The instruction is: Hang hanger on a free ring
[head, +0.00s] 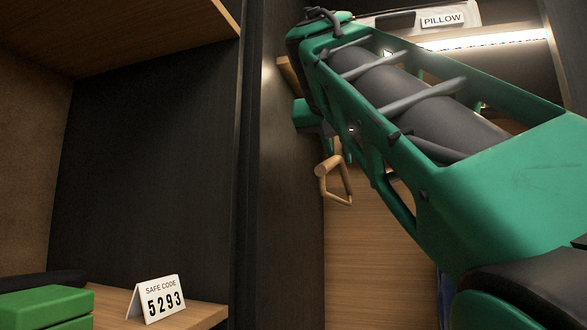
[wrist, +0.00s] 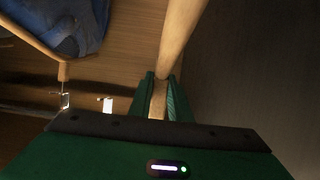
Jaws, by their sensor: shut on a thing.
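My gripper (wrist: 160,98) is shut on a wooden hanger (wrist: 176,40) in the wrist view. The hanger's pale bar runs up and away from between the green fingers. In the head view part of the wooden hanger (head: 333,180) hangs below my arm inside the closet; its top is hidden by the arm. At the left of the wrist view another wooden hanger (wrist: 35,36) carries a blue garment (wrist: 72,24). A small metal ring (wrist: 65,101) shows at its neck. A bright pale piece (wrist: 108,104) lies to its right; I cannot tell whether it is a free ring.
A dark upright panel (head: 285,200) stands just left of the hanger. Left of it is a shelf with a safe code card (head: 160,299) and a green box (head: 45,306). A pillow label (head: 443,19) and a lit strip (head: 485,40) are above.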

